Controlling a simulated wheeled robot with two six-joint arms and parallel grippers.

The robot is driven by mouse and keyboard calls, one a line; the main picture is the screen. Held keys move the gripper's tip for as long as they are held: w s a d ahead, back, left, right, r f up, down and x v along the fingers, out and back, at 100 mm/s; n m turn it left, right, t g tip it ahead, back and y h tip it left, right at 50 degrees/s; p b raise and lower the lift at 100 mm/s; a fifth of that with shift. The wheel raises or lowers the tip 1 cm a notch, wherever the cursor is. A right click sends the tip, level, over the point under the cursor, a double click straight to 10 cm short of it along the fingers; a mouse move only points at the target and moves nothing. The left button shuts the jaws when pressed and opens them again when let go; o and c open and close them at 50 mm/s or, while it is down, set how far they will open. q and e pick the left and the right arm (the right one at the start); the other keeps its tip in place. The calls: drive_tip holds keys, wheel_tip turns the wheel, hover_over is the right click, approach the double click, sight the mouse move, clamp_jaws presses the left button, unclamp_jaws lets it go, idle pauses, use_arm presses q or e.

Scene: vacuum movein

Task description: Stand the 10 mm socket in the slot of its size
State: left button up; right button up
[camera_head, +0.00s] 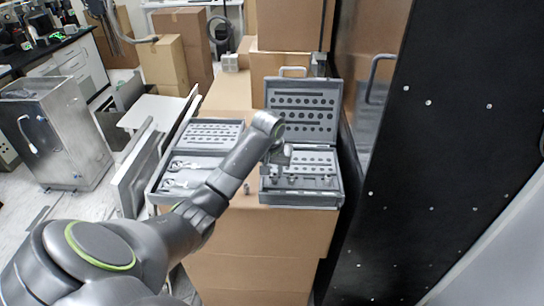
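An open grey socket case (301,202) stands on a cardboard box, its lid (300,85) raised at the back. Its near tray has rows of dark slots, and a few small metal sockets (326,181) show near its front. Another small metal socket (247,188) is on the cardboard just left of the case. The size markings are too small to read, so I cannot tell which one is 10 mm. My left gripper (277,172) is over the left part of the case, pointing down. Its fingertips are too small to show whether it is open or holds anything. My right gripper is out of view.
A grey tray (152,190) with slots and wrenches (188,165) lies left of the case, partly behind my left arm. A black perforated panel (440,150) rises close on the right. Bare cardboard (230,95) shows behind the tray.

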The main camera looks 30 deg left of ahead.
use_arm(q)
drive_tip(key=v, duration=0.9)
drive_tip(key=shift+f, duration=0.1)
